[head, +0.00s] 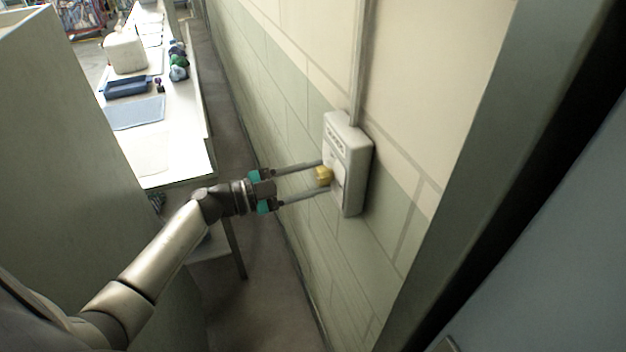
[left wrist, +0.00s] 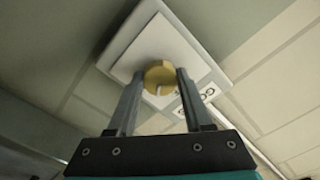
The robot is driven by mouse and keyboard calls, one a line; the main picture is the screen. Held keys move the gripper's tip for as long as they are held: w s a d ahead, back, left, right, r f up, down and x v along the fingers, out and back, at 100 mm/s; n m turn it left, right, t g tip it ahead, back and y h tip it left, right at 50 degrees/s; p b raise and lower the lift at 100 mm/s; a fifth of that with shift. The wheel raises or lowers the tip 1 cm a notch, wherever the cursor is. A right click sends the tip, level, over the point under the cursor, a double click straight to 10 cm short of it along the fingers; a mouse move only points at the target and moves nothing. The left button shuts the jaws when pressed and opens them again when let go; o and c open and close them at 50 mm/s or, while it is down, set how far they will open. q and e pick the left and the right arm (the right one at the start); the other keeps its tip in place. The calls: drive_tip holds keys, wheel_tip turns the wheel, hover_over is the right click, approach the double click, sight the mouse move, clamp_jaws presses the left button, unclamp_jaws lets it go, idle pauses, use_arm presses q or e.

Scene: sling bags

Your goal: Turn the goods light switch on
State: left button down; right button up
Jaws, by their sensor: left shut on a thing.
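The goods light switch is a pale box (head: 347,163) on the wall with a yellow knob (head: 323,176) on its front. My left gripper (head: 326,176) reaches it from the left, with one finger above and one below the knob. In the left wrist view the box (left wrist: 147,48) fills the upper middle, and the round yellow knob (left wrist: 160,75) sits between the fingertips of my left gripper (left wrist: 156,78). The fingers are shut on the knob. A pale mark shows on the knob's face. My right gripper is not in view.
A conduit (head: 358,62) runs up the wall from the box. A grey panel (head: 70,130) stands near at left. A dark frame (head: 470,165) stands at right.

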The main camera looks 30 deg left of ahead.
use_arm(q)
drive_tip(key=m+b, duration=0.1)
drive_tip(key=m, duration=0.2)
drive_tip(key=shift+f+m, duration=0.15)
drive_tip(key=shift+m, duration=0.15)
drive_tip(key=shift+m+b, duration=0.8)
drive_tip(key=shift+m, duration=0.7)
drive_tip(key=shift+c, duration=1.5)
unclamp_jaws()
drive_tip(key=v, duration=0.7)
drive_tip(key=shift+s+a, duration=0.2)
